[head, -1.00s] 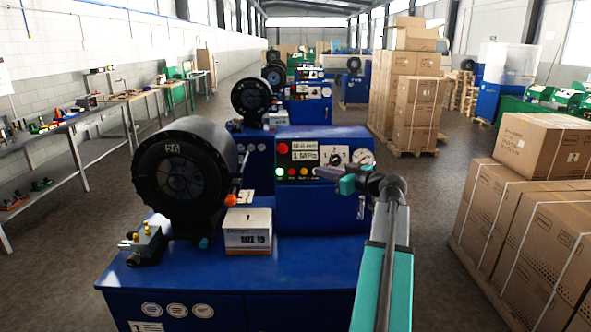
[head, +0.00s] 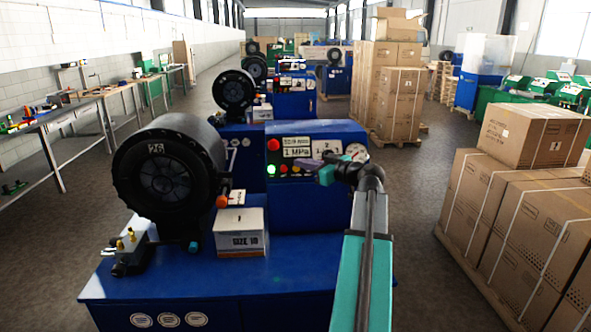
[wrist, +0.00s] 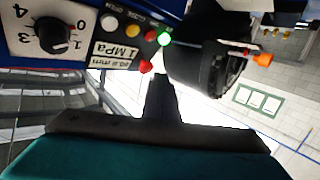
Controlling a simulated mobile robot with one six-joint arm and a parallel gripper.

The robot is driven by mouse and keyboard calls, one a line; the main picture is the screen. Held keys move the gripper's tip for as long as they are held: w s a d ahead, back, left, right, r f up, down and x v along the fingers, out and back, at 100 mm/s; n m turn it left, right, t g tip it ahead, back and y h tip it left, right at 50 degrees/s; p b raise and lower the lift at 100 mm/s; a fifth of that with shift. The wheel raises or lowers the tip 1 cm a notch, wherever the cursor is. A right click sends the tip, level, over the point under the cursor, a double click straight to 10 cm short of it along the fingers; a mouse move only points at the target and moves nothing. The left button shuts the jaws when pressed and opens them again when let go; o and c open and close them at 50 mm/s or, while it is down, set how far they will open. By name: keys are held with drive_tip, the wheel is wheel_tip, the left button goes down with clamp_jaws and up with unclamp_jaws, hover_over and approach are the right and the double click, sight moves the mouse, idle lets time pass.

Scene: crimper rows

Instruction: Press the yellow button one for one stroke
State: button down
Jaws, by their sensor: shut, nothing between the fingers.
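The blue crimper's control panel (head: 300,205) faces me in the head view, with a row of small buttons under a 1 MPa display. In the wrist view the panel is turned over; the yellow button (wrist: 133,31) sits between a white button (wrist: 108,22) and a red button (wrist: 150,35), with the lit green one (wrist: 164,38) at the row's end. My gripper (head: 305,163) is shut and empty, in front of the button row. In the wrist view its shut fingers (wrist: 160,80) point toward the row near its green end; contact cannot be told.
A larger red button (wrist: 146,66) sits near the display, and a selector knob (wrist: 55,36) is on the panel. The black crimping head (head: 168,175) and a white SIZE box (head: 239,232) stand left of the panel. Stacked cartons (head: 505,215) are at right.

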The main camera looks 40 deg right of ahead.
sight(296, 169)
drive_tip(key=shift+d, duration=0.1)
drive_tip(key=w+d+f+b, duration=0.2)
drive_tip(key=w+d+f, duration=0.2)
drive_tip(key=w, duration=0.1)
drive_tip(key=shift+w+d+f, duration=0.2)
drive_tip(key=shift+d+f, duration=0.05)
drive_tip(key=shift+f, duration=0.15)
idle(0.4)
drive_tip(key=shift+w+d+f+b, duration=0.5)
drive_tip(key=shift+w+b, duration=0.1)
drive_tip(key=shift+b, duration=1)
idle(3.1)
drive_tip(key=shift+s+a+r, duration=0.1)
drive_tip(key=shift+a, duration=0.05)
idle(0.3)
drive_tip(key=shift+s+a+r+b, duration=0.35)
drive_tip(key=shift+s+r, duration=0.05)
drive_tip(key=shift+s, duration=0.05)
idle(0.4)
